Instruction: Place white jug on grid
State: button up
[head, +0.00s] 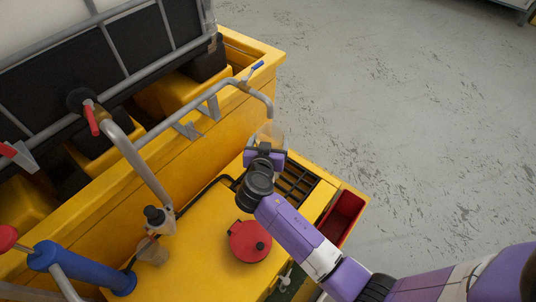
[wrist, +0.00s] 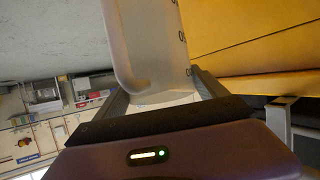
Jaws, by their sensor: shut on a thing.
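The white jug (head: 268,132) is translucent and shows just beyond my gripper (head: 265,150) in the head view. In the wrist view the jug (wrist: 150,40) stands large between the two fingers, with dark scale marks down its right side. My gripper (wrist: 162,92) is shut on it. The grid (head: 297,184) is a dark lattice set in the yellow top, beside and below my gripper in the head view. My wrist and arm cover part of it. I cannot tell the jug's exact height above the grid.
A grey pipe (head: 215,90) with a bent end runs close to the jug. A round red lid (head: 250,241) lies on the yellow top left of my arm. A red bin (head: 341,217) is at the right edge. A caged tank stands upper left. The grey floor (head: 410,100) is clear.

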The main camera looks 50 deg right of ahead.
aim_at(272, 141)
jog(key=shift+f+b, duration=0.4)
jog(key=shift+f, duration=1.7)
jog(key=shift+f, duration=0.15)
jog(key=o, duration=1.8)
